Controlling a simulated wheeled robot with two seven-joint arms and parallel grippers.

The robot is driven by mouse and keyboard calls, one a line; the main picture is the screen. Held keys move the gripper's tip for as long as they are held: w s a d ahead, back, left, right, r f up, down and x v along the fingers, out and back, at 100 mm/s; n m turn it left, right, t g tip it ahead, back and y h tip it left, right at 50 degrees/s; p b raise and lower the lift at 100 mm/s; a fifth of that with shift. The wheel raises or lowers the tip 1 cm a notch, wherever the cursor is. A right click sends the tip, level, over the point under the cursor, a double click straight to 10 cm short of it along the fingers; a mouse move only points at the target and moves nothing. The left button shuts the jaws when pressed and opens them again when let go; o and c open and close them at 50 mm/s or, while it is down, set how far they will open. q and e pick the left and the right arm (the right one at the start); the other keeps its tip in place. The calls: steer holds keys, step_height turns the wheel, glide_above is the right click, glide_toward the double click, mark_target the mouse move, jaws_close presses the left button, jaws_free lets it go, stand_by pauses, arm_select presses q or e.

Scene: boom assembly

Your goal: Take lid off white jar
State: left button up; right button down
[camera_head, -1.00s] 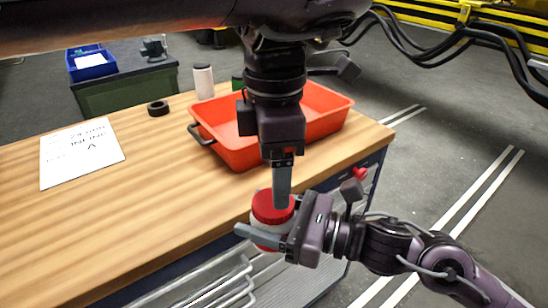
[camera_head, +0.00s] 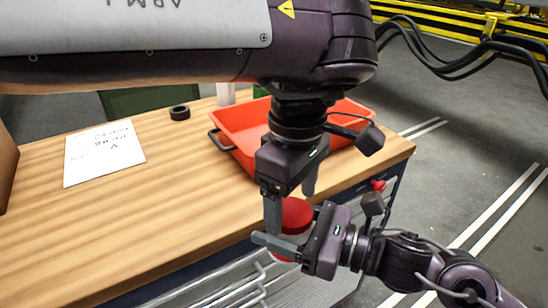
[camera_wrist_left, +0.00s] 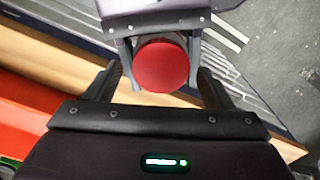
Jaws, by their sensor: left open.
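The red lid (camera_head: 297,215) sits on the white jar (camera_head: 296,238). The jar is held upright in front of the table edge, and its body is mostly hidden by the grippers. My right gripper (camera_head: 284,243) comes in from the right, with one finger across the near side of the jar and its other finger on the far side, shut on it. My left gripper (camera_head: 291,200) points down from above, open and empty. In the left wrist view, the lid (camera_wrist_left: 162,66) shows between and beyond its spread fingers (camera_wrist_left: 160,88), with gaps on both sides.
An orange tray (camera_head: 235,122) with a dark handle stands on the wooden table (camera_head: 180,200) behind the grippers. A paper sheet (camera_head: 104,154) and a black ring (camera_head: 180,113) lie to the left. Grey floor is at the right.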

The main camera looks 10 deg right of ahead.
arm_select(q)
steer(key=shift+f, duration=0.55)
steer(key=c, duration=1)
steer(key=n, duration=0.6)
steer(key=shift+d, duration=0.1)
steer(key=shift+c, duration=0.2)
steer(key=n, duration=0.3)
steer(key=shift+n, duration=0.4)
